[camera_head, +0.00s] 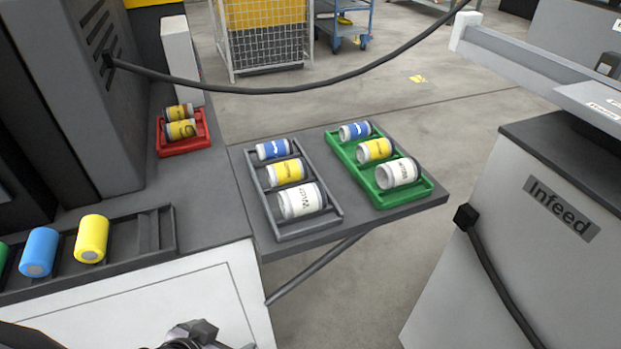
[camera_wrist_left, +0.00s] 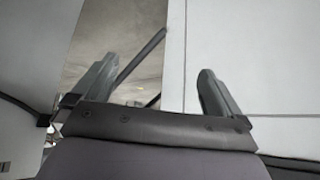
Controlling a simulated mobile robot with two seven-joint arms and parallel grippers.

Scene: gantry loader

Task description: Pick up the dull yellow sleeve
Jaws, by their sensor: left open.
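Two dull yellow sleeves with dark markings lie on their sides in a small red tray (camera_head: 184,150) on the grey bench, in the head view. One sleeve (camera_head: 179,112) lies behind the other (camera_head: 181,130). Part of my left arm's end shows at the bottom edge of the head view, well in front of and below the trays. In the left wrist view my left gripper (camera_wrist_left: 157,90) is open, with nothing between its fingers. It faces a white panel and a strip of floor. My right gripper is in neither view.
A grey tray (camera_head: 308,231) and a green tray (camera_head: 425,190) on the shelf each hold blue, yellow and white sleeves. A dark rack (camera_head: 149,232) at left holds a blue and a yellow cylinder. A black cable (camera_head: 290,90) hangs across; the Infeed cabinet (camera_head: 500,265) stands right.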

